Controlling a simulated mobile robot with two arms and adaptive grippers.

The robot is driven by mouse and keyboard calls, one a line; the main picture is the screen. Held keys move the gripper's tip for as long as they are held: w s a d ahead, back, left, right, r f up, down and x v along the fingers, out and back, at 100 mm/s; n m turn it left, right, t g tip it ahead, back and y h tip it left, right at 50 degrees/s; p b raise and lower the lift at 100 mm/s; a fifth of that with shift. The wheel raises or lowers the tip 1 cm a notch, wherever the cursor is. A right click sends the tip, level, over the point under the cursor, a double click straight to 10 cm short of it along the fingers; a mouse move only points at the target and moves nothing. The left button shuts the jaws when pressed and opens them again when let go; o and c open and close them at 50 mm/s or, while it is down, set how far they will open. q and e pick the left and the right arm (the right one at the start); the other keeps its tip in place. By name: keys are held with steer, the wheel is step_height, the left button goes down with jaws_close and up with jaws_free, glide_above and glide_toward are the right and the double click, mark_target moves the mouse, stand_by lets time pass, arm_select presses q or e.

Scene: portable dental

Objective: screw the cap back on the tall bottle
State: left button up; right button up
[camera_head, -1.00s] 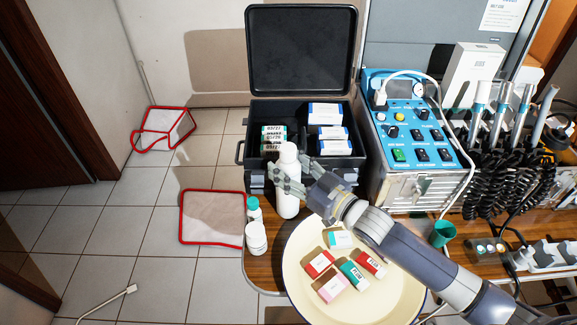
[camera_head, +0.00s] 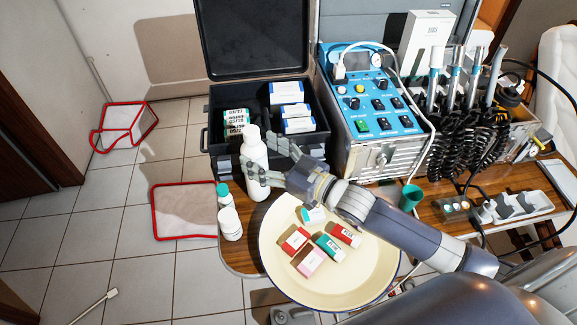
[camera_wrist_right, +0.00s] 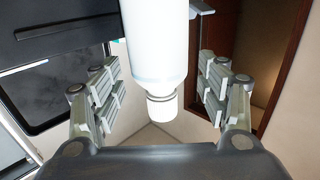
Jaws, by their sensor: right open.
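The tall white bottle (camera_head: 255,176) stands upright at the table's left end, in front of the black case. A white cap (camera_head: 251,134) sits on its top; how tightly it is seated I cannot tell. My right gripper (camera_head: 264,160) is open around the bottle's upper part. In the right wrist view the bottle (camera_wrist_right: 154,45) hangs top-down between the spread fingers of the gripper (camera_wrist_right: 160,95), with a visible gap on each side. The cap (camera_wrist_right: 162,109) shows there at the bottle's narrow end. My left gripper is not visible.
A teal-capped bottle (camera_head: 225,197) and a white jar (camera_head: 230,224) stand close at the left edge. A round cream tray (camera_head: 358,283) with several small boxes lies to the right. The black case (camera_head: 221,100) and blue control unit (camera_head: 350,117) stand behind.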

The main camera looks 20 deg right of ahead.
steer(key=v, duration=0.9)
steer(key=shift+s+d, duration=0.1)
stand_by(0.4)
